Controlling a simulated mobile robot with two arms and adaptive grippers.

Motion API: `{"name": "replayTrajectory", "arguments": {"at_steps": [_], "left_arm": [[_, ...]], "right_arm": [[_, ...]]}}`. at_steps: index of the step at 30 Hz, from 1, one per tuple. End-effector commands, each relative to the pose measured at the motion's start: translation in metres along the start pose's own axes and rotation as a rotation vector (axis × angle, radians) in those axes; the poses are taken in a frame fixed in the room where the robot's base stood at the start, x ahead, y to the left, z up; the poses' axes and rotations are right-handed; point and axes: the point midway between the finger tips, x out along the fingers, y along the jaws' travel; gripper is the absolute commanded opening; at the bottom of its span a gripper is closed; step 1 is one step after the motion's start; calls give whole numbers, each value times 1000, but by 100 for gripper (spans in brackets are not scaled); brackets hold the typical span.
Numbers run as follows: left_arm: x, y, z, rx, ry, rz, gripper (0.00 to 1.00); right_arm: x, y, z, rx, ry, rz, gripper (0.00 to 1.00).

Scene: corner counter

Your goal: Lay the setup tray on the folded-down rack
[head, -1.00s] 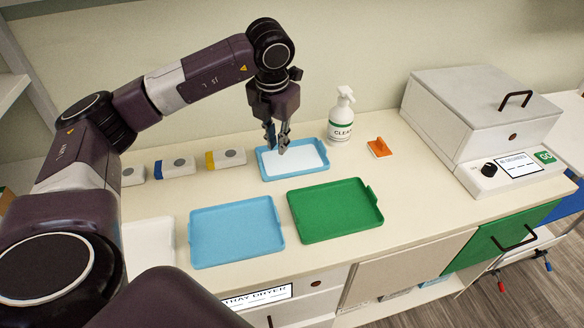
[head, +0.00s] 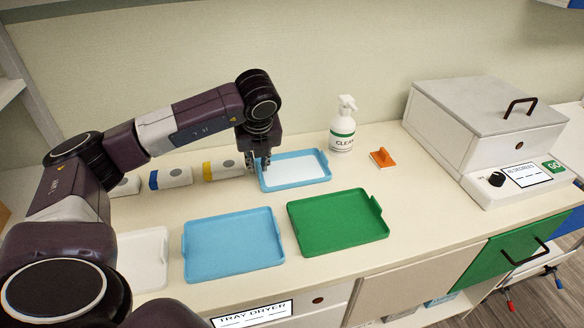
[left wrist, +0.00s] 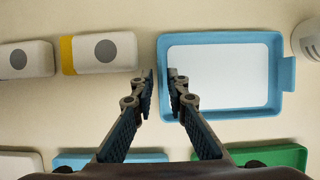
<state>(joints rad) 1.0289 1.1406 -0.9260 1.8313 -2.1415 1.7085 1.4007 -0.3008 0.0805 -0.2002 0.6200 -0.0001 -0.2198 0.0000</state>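A small blue tray (head: 324,179) with a white inner surface lies flat near the back of the counter. It also shows in the left wrist view (left wrist: 286,72). My left gripper (head: 259,168) points down at its left edge. In the left wrist view the fingers (left wrist: 160,88) stand apart, one on each side of the left rim, with nothing visibly clamped. I cannot tell how high they are. A larger blue tray (head: 232,243), a green tray (head: 338,221) and a partly hidden white tray (head: 143,258) lie in front. I cannot identify a folded-down rack. My right gripper is out of view.
Several white blocks (head: 176,178) line the back left. A white machine (head: 482,125) fills the right. A TRAY DRYER label (head: 252,314) is on the front.

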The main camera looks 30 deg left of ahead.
Motion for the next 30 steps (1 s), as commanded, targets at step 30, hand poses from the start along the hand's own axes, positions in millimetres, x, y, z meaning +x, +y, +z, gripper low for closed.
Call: {"name": "replayTrajectory", "arguments": {"at_steps": [30], "left_arm": [[18,-1,0,0,0,-2,0]], "right_arm": [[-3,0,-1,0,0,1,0]]}}
